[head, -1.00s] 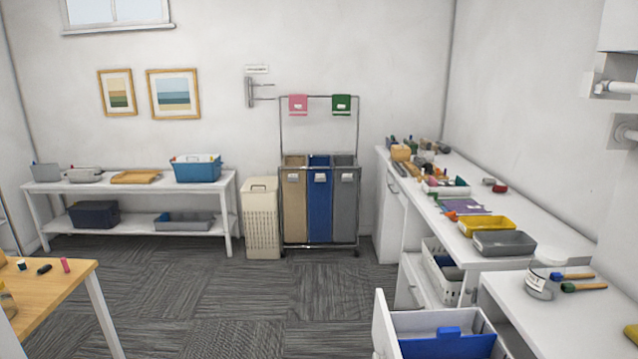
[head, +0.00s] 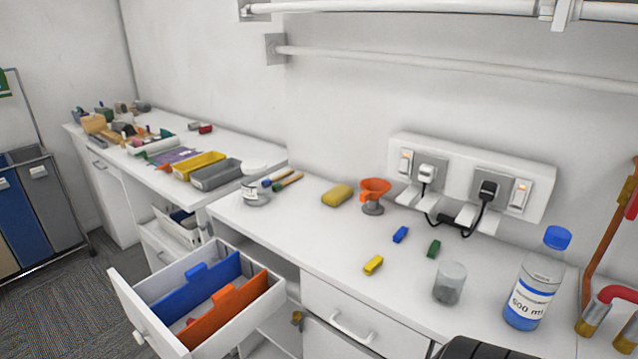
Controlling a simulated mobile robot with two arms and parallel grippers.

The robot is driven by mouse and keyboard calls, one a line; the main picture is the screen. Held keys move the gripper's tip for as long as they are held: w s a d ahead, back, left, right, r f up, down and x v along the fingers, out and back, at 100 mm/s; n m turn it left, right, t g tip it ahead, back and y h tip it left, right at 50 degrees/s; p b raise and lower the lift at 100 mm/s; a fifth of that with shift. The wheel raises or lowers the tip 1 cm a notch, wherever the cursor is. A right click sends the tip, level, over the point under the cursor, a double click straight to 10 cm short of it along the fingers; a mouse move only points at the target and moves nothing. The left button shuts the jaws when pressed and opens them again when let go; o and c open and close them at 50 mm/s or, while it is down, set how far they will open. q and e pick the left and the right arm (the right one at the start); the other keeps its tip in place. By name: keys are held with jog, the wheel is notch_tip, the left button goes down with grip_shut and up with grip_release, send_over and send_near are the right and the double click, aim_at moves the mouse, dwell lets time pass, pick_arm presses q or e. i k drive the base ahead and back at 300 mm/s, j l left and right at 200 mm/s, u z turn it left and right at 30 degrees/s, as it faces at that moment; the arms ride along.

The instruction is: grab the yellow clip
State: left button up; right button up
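The yellow clip (head: 373,265) lies on the white counter (head: 330,240) in the head view, near its front edge and above a closed drawer. It looks like a small block at this size. A blue clip-like piece (head: 400,234) and a green one (head: 433,248) lie behind it and to its right, apart from it. Nothing covers the yellow clip. Neither of my grippers can be made out in the head view.
A clear cup (head: 449,284) and a blue-capped bottle (head: 535,282) stand right of the clip. An orange funnel (head: 374,190) and a yellow sponge (head: 337,195) are behind. An open drawer (head: 180,337) juts out at left. A dark ridged shape (head: 487,349) shows at the bottom edge.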

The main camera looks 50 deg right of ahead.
aim_at(372, 266)
jog(key=z, duration=1.95)
